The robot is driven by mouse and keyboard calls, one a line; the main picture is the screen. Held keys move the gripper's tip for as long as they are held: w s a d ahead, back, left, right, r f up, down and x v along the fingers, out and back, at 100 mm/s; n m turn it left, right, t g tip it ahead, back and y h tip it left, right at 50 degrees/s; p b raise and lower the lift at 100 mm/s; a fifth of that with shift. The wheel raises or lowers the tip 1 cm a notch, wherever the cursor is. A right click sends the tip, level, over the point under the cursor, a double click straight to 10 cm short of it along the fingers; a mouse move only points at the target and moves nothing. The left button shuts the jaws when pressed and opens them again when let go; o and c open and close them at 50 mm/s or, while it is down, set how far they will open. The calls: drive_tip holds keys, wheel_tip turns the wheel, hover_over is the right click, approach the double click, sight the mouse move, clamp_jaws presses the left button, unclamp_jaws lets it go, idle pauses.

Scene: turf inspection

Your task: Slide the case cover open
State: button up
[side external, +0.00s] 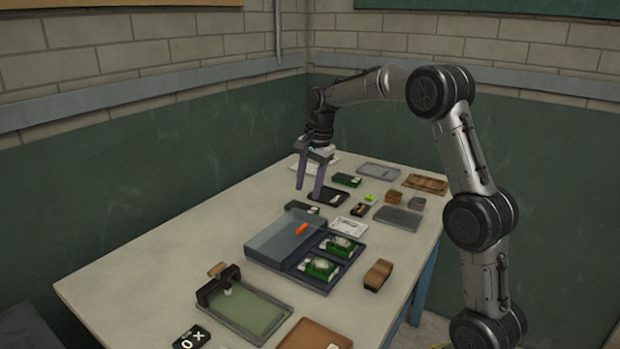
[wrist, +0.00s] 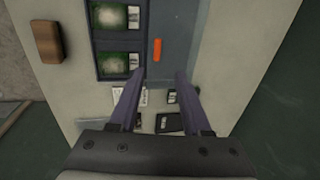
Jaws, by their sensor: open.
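The dark blue case (side external: 318,289) lies on the table. Its translucent grey cover (side external: 275,236) lies over the left part, with an orange handle (side external: 301,229) on it. The right part is uncovered and shows two green turf samples (side external: 318,268). In the wrist view the handle (wrist: 157,50) stands upright in the picture, just beyond my fingertips, with the cover (wrist: 178,22) around it. My gripper (side external: 308,193) is open and empty, pointing down above the table behind the case. Its fingers (wrist: 160,74) are spread apart and do not touch the handle.
A brown block (side external: 378,275) lies right of the case. A green tray with a dark clamp (side external: 250,312) is in front. Several small trays, boxes and cards crowd the table behind the case, including a black tray (side external: 328,196). The table's left side is mostly clear.

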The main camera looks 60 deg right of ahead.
drive_tip(key=shift+s+r, duration=0.2)
drive_tip(key=shift+r, duration=0.9)
drive_tip(key=s+a+r+n+t, duration=0.3)
drive_tip(key=s+a+r+n, duration=0.2)
drive_tip(key=s+a+r, duration=0.8)
drive_tip(key=s+a+f+n, duration=0.2)
drive_tip(key=s+f+n, duration=0.4)
drive_tip(key=s, duration=0.1)
drive_tip(key=s+a+f+n, duration=0.3)
drive_tip(key=s+f+n, duration=0.3)
drive_tip(key=s+n, duration=0.1)
drive_tip(key=shift+s+a+f, duration=0.25)
drive_tip(key=shift+s+f, duration=0.15)
drive_tip(key=shift+s, duration=0.4)
